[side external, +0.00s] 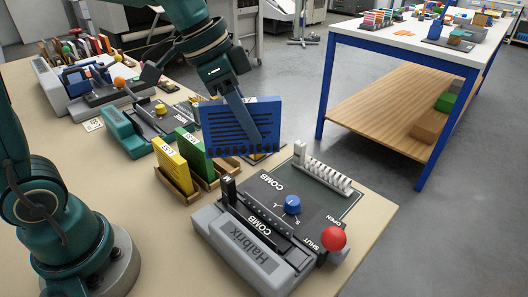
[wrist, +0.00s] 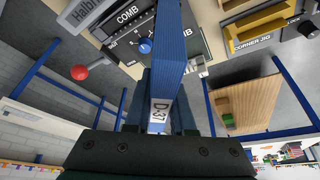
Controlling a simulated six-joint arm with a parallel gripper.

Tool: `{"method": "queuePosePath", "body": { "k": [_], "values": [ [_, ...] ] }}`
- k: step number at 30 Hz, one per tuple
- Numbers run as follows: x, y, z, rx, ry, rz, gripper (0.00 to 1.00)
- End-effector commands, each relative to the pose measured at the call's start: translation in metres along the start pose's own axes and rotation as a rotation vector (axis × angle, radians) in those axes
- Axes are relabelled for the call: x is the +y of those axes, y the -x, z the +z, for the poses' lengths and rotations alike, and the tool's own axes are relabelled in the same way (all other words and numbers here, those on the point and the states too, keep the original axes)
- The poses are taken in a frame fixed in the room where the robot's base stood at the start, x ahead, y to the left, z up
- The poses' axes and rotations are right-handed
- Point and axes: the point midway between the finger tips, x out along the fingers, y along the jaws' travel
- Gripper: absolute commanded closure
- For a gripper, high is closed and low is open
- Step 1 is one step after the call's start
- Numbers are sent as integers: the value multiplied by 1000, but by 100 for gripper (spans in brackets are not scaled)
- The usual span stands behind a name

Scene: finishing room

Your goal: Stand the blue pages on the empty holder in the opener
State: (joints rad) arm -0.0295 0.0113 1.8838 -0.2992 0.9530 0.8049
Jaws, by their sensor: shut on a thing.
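The blue pages (side external: 225,128) are a thick slotted block, held in the air behind the comb machine. My gripper (side external: 259,136) is shut on them. In the wrist view the blue pages (wrist: 171,65), with a D-37 label, stand between the fingers of my gripper (wrist: 160,118). The grey Halbrix opener (side external: 215,232) is at the front of the table, below and apart from the pages. A white comb (side external: 322,176) lies at its far right side. Which part is the empty holder I cannot tell for sure.
Yellow pages (side external: 173,167) and green pages (side external: 193,154) stand in wooden racks left of the opener. A blue knob (side external: 292,205) and red lever ball (side external: 333,238) rise from the opener. Other machines (side external: 125,133) stand farther back. A blue-legged bench (side external: 420,60) stands apart at right.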

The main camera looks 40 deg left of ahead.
Motion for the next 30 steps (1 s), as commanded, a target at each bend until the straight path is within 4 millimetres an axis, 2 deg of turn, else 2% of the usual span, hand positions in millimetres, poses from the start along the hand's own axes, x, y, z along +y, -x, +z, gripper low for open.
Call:
{"method": "queuePosePath", "body": {
  "k": [6, 17, 30],
  "values": [
    [36, 0, -9, -1, -395, 166, 100],
    [79, 4, -15, -2, -857, 356, 100],
    [79, -38, 4, -4, -863, 359, 100]
  ]
}}
